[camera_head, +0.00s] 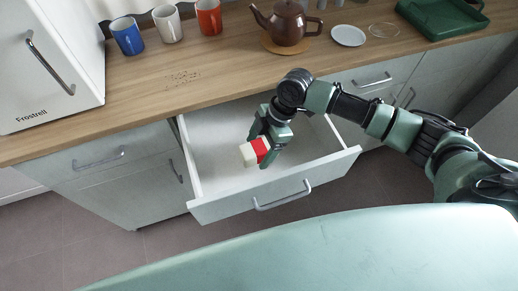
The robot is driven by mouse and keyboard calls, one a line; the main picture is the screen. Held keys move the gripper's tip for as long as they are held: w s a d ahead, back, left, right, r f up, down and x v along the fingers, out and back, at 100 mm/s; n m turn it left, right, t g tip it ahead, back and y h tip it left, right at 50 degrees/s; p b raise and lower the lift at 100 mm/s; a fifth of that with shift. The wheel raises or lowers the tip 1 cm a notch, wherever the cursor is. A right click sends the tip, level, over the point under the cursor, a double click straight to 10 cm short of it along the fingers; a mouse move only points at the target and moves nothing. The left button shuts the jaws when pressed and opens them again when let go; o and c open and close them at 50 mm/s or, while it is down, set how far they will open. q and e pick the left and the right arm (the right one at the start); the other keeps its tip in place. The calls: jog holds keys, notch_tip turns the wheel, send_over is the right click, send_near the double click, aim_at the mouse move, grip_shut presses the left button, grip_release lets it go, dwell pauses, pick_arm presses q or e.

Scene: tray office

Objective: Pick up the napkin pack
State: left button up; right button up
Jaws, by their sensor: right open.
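The napkin pack (248,154), a small white and red block, shows at the open drawer (209,174), over its inside. My right gripper (262,148) reaches down into the drawer area from the right, with its open fingers at the pack's red end. One finger is on each side of that end; I cannot tell whether they touch it. Part of the pack is hidden by the fingers. I cannot tell whether the pack rests on the drawer floor. My left gripper is not in view.
The wooden counter (135,107) above holds blue (128,36), white (168,23) and red (209,17) mugs, a brown teapot (286,24), a white saucer (348,36) and a green tray (441,15). Dark crumbs (183,77) lie on it. A white fridge (55,85) stands left. The drawer looks otherwise empty.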

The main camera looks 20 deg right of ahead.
jog(key=shift+f, duration=0.1)
jog(key=shift+c, duration=0.2)
jog(key=c, duration=1.4)
